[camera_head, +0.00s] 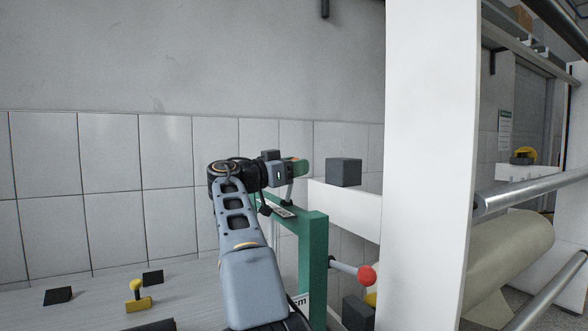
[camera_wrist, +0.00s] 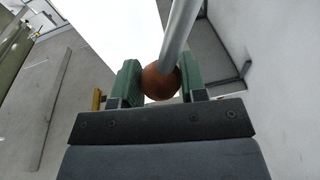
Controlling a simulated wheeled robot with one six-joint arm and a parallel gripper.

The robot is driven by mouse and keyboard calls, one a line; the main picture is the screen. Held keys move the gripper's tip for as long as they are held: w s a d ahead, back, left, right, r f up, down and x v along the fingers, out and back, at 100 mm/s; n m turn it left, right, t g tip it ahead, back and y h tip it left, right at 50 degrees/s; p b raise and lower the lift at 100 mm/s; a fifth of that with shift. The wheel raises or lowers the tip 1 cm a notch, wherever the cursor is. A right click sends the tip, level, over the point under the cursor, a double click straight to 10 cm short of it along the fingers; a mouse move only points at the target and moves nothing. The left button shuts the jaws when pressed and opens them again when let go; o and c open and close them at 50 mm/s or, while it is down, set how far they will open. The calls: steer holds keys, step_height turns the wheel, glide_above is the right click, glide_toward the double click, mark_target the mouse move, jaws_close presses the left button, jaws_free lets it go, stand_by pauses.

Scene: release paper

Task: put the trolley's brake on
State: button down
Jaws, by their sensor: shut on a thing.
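My gripper (camera_head: 300,167) is at the top of the green frame (camera_head: 313,250) in the head view. In the wrist view its green fingers (camera_wrist: 160,82) are shut on a brownish-orange ball knob (camera_wrist: 158,84), one finger on each side. A grey metal rod (camera_wrist: 181,32) runs from this knob. In the head view, a short grey lever (camera_head: 289,193) stands below the fingers, above a small pale plate (camera_head: 284,212) on the frame. The knob is mostly hidden there by the fingers. No label shows which part is the brake.
A second rod with a red ball (camera_head: 367,276) juts right from the green frame. A white upright (camera_head: 430,160) stands close on the right, with a pale roll (camera_head: 505,255) and metal bars behind. A yellow stamp-like object (camera_head: 138,298) and dark blocks lie on the lower-left surface.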

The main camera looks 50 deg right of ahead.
steer(key=shift+f, duration=0.2)
steer(key=c, duration=1.1)
jaws_free()
steer(key=o, duration=0.4)
steer(key=shift+r, duration=0.1)
steer(key=shift+a, duration=0.1)
steer(key=v, duration=1.3)
steer(key=shift+w+a, duration=0.15)
steer(key=shift+a, duration=0.15)
